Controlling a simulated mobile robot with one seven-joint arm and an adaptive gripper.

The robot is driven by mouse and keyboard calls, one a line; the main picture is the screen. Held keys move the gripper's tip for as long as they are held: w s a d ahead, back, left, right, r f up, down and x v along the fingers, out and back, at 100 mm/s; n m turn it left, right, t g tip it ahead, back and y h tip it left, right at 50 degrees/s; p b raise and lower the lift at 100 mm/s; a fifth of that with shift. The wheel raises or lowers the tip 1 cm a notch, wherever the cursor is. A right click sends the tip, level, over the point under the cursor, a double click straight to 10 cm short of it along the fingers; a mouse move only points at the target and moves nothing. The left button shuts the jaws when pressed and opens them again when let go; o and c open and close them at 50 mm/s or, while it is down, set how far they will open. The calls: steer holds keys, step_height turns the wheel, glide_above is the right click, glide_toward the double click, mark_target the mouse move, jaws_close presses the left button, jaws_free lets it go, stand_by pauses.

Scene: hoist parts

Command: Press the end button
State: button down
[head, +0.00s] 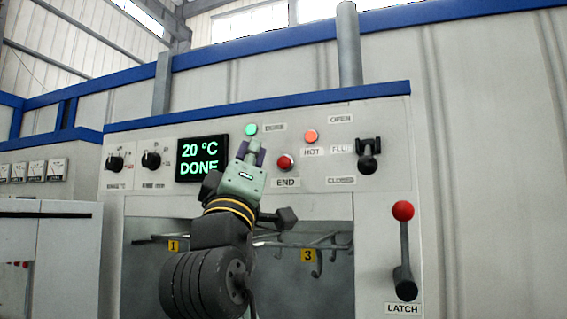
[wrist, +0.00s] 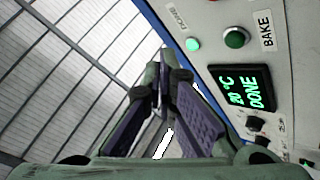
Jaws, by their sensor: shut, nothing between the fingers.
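The red end button (head: 285,161) sits on the white control panel, with the label END just below it. It is not in the wrist view. My gripper (head: 251,148) is raised in front of the panel, a little left of the end button and apart from it. Its fingers are shut and empty; in the wrist view the fingertips (wrist: 163,65) come together. The display (head: 202,159) reads 20 ºC DONE and also shows in the wrist view (wrist: 242,90). A green button (wrist: 235,38) labelled BAKE shows in the wrist view; my gripper hides it in the head view.
A green lamp (head: 251,129) and an orange HOT lamp (head: 311,136) are lit. A black flue handle (head: 368,155) and a red-knobbed latch lever (head: 403,250) stand to the right. Two black knobs (head: 151,159) are at left. Hooks (head: 318,262) hang in the opening below.

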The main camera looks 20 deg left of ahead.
steer(key=shift+w+d+p, duration=0.15)
steer(key=shift+w+p, duration=0.5)
steer(key=shift+w, duration=3.55)
steer(key=shift+w, duration=0.1)
steer(key=shift+w, duration=0.3)
steer(key=shift+w, duration=0.5)
steer(key=shift+s, duration=0.9)
steer(key=shift+s+b, duration=0.85)
steer(key=shift+s, duration=1.65)
steer(key=c, duration=2.3)
jaws_free()
